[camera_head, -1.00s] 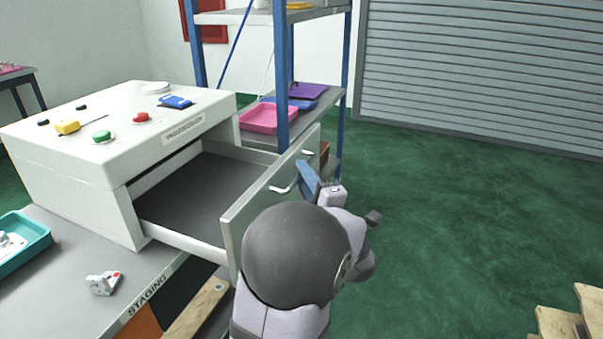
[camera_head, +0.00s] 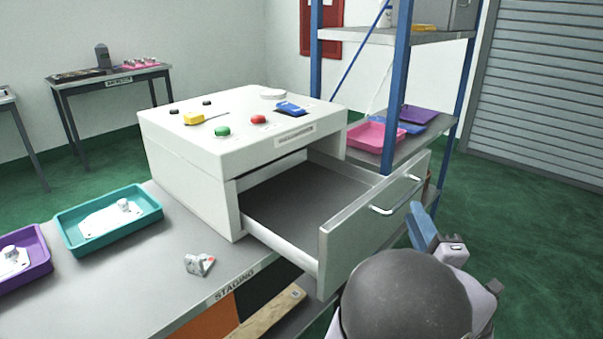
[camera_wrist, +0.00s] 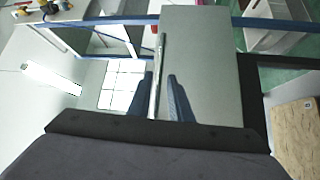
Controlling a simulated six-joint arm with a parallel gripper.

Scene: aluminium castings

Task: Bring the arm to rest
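My gripper (camera_head: 416,206) is at the lower right in the head view, just outside the front of the pulled-out drawer (camera_head: 345,250). Its blue fingers are close to the drawer's bar handle (camera_head: 397,197), with a small gap showing between them in that view. In the wrist view my gripper (camera_wrist: 161,75) has its two blue fingers apart, and the bar handle (camera_wrist: 158,70) shows in line with the space between them. Nothing is held. The drawer stands open and its visible inside is empty.
The white machine housing (camera_head: 190,185) stands on the grey staging table (camera_head: 150,290). A small casting (camera_head: 199,264) lies in front. A teal tray (camera_head: 72,236) and purple tray (camera_head: 42,265) hold castings. A blue-post shelf (camera_head: 401,90) stands behind the drawer. Green floor is free at right.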

